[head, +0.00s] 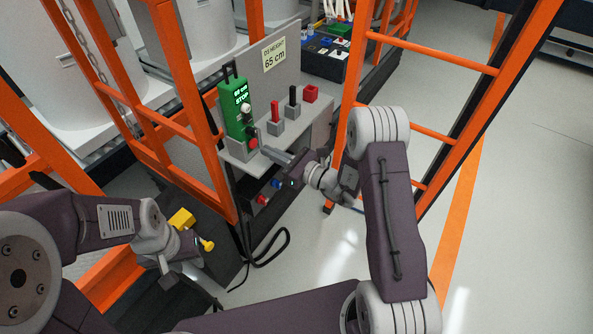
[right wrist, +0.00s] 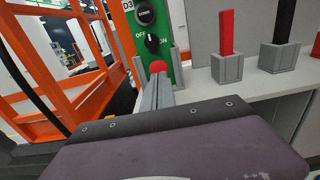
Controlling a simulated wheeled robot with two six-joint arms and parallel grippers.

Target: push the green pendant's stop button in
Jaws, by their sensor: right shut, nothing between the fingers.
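The green pendant (head: 232,108) stands upright in a grey holder on a grey shelf, its lit display reading STOP. Its red stop button (head: 253,144) is low on the front, below dark knobs. It also shows in the right wrist view (right wrist: 158,66), just beyond my fingertips. My right gripper (head: 266,150) is shut and empty, its tips pointing at the button. The fingers hide the button's lower part, and I cannot tell whether they touch it. My left gripper (head: 192,262) is low at the left, near a yellow knob (head: 207,245); its fingers are unclear.
A red-handled lever (head: 275,112), a black-handled lever (head: 292,97) and a red block (head: 311,93) stand on the shelf right of the pendant. A sign (head: 274,54) reads D3 HEIGHT 65 cm. Orange frames (head: 190,95) flank the shelf. The floor at right is clear.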

